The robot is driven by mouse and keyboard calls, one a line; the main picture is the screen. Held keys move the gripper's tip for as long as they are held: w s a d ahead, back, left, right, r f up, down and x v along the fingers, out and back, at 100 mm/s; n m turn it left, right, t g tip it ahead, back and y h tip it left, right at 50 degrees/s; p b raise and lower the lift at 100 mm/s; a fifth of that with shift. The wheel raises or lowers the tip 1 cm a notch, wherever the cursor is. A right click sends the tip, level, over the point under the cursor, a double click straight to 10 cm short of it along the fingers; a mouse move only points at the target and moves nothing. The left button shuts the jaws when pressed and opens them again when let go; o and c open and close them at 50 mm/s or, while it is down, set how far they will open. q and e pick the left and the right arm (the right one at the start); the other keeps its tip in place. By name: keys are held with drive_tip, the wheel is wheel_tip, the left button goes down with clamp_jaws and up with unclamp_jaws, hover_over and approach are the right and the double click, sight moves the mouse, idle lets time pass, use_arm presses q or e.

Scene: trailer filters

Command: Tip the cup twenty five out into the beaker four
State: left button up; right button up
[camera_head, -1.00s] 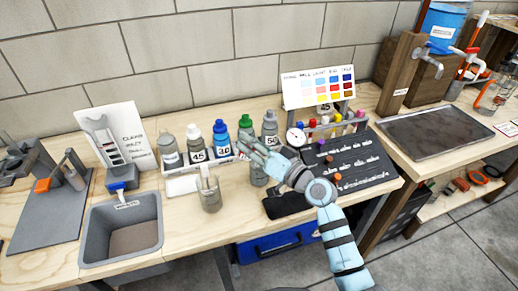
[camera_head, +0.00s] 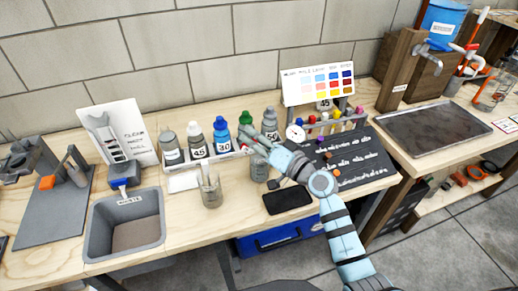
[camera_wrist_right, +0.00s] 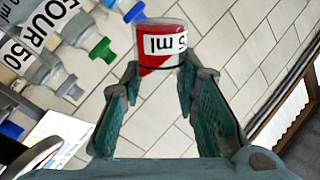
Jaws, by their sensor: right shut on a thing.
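My right gripper (camera_head: 252,148) reaches over the bench from the right, at the row of bottles. The label text appears inverted there; the cup's contents cannot be made out. My left gripper is not in view.
Bottles with white, blue (camera_head: 221,127) and green caps stand in a tray behind the gripper. A dark flat pad (camera_head: 287,201) lies in front. A grey sink bin (camera_head: 125,222) is further left.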

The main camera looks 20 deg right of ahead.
drive_tip(key=shift+w+d+r+m+p, duration=0.1)
drive_tip(key=shift+d+r+m+p, duration=0.05)
drive_tip(key=shift+m+p, duration=0.3)
drive_tip(key=shift+d+f+m, duration=0.1)
drive_tip(key=shift+f+m, duration=0.55)
drive_tip(key=shift+m, duration=0.2)
idle(0.4)
drive_tip(key=shift+p, duration=0.3)
drive_tip(key=shift+w+m, duration=0.1)
drive_tip(key=shift+m, duration=0.2)
drive_tip(key=shift+d, duration=0.1)
drive_tip(key=shift+m+p, duration=0.3)
drive_tip(key=shift+p, duration=0.05)
drive_tip(key=shift+r, duration=0.1)
idle(0.3)
idle(0.4)
drive_tip(key=shift+m+p, duration=0.3)
